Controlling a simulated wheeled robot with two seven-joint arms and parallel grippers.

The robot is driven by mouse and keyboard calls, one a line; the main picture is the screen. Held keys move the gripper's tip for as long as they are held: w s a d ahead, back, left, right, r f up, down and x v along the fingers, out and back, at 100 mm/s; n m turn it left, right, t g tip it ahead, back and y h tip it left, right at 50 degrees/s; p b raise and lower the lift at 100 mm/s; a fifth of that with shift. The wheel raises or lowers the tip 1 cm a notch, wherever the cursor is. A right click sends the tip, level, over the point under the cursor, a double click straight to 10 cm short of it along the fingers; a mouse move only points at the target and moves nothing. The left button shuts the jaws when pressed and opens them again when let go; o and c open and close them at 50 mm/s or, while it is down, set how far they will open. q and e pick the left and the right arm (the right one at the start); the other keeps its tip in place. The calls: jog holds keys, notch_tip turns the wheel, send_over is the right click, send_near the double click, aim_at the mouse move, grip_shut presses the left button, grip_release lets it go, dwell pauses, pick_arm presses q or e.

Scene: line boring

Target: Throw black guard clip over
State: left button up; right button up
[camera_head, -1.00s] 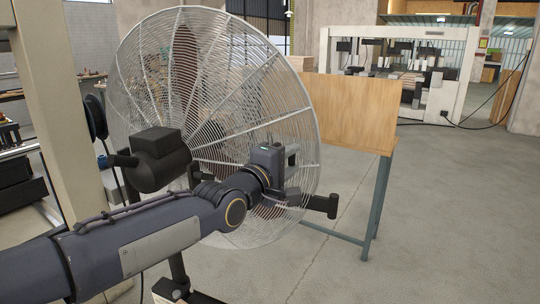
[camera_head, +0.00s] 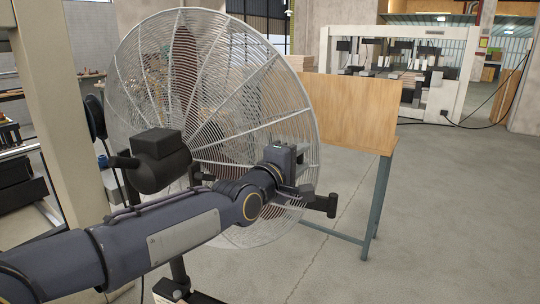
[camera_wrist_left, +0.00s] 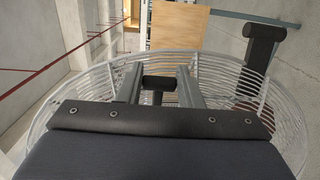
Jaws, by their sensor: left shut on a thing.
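A large round fan with a wire guard (camera_head: 215,75) stands in front of me in the head view. My left gripper (camera_head: 301,172) is at the right part of the guard, on the near side. In the left wrist view a small black block, which looks like the guard clip (camera_wrist_left: 158,83), sits between its two grey fingers; the gripper is shut on it. In the head view the hand largely hides the clip. A black bar with a thick end (camera_head: 332,206) sticks out at the guard's right edge, beside the gripper; a similar black piece shows in the wrist view (camera_wrist_left: 262,40). My right gripper is not in view.
The black fan motor (camera_head: 162,160) juts out left of my gripper, above my forearm. A wooden panel on a blue-grey frame (camera_head: 345,110) stands behind the fan. A white machine (camera_head: 455,75) is at the back right. The floor at right is open.

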pick_arm(q)
jog(key=shift+d, duration=0.4)
jog(key=shift+w+d, duration=0.1)
jog(key=shift+w+d, duration=0.1)
jog(key=shift+w, duration=0.05)
jog(key=o, duration=0.9)
